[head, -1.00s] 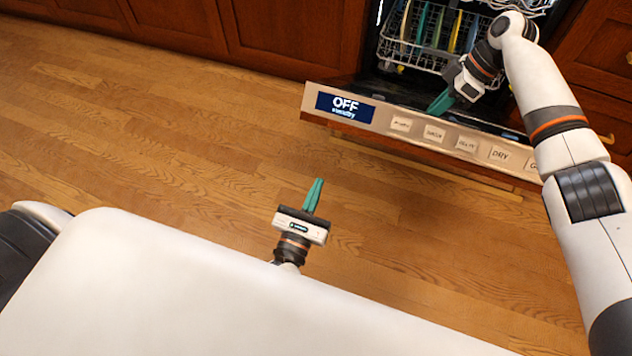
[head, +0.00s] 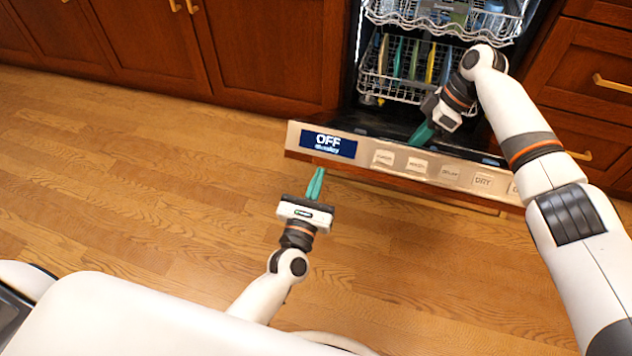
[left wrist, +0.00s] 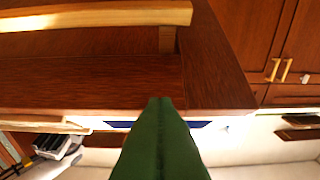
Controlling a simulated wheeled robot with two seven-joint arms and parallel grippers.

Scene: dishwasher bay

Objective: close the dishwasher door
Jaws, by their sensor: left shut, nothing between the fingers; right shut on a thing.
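The dishwasher door (head: 367,157) is open and tilted out, its top edge strip facing up with an "OFF" display (head: 328,144) and several buttons. The door's wooden front (left wrist: 90,82) shows in the left wrist view. My right gripper (head: 422,134) is at the inner side of the door's top edge, near the middle. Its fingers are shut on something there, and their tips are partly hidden. My left gripper (head: 315,185) is shut and empty, in front of the door below the display. Its green fingers (left wrist: 158,140) point toward the door in the left wrist view.
The lower rack (head: 400,75) with several coloured plates and the upper rack (head: 450,18) are inside the dishwasher. Wooden cabinets (head: 250,50) stand on both sides. The wooden floor (head: 130,170) on the left is clear.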

